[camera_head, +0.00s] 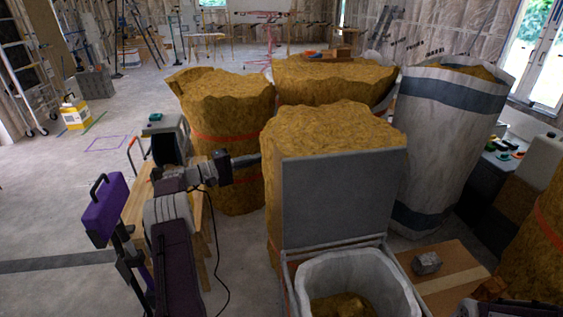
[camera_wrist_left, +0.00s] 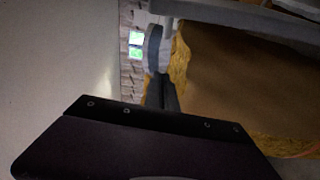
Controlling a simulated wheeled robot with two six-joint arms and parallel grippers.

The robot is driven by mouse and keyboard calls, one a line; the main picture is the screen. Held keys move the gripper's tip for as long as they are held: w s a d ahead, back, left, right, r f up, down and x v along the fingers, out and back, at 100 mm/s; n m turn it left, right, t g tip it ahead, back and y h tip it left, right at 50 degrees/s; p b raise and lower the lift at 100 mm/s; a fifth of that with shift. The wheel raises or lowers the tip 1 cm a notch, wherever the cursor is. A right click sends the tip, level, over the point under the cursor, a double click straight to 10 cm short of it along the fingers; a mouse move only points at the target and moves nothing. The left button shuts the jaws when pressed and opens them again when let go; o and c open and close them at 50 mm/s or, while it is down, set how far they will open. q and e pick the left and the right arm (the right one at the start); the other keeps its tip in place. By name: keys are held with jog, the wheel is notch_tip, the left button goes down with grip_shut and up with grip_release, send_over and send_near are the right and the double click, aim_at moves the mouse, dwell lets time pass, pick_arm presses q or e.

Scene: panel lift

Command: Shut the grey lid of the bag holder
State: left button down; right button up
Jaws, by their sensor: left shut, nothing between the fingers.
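The grey lid (camera_head: 342,197) of the bag holder stands upright and open at the back of the holder's frame (camera_head: 335,246). A pale bag (camera_head: 312,277) hangs open in the frame, with yellow-brown material (camera_head: 343,305) inside. My left gripper (camera_head: 256,159) is shut and empty, to the left of the lid at about its upper edge's height. Its tips are close to the yellow-brown sack behind the lid; I cannot tell whether they touch. The closed fingers (camera_wrist_left: 161,92) also show in the left wrist view.
Several large filled sacks stand behind and beside the lid, including a white one with dark bands (camera_head: 445,140). A wooden stool (camera_head: 140,215) and purple case (camera_head: 104,210) are at left. A grey block (camera_head: 427,263) lies on a carton at right.

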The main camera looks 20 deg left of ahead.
aim_at(282, 159)
pick_arm(q)
jog(key=w+d+p, duration=0.2)
jog(key=w+d, duration=0.2)
jog(key=d, duration=0.4)
jog(key=shift+d+p, duration=0.15)
jog(key=shift+p, duration=0.2)
dwell(0.5)
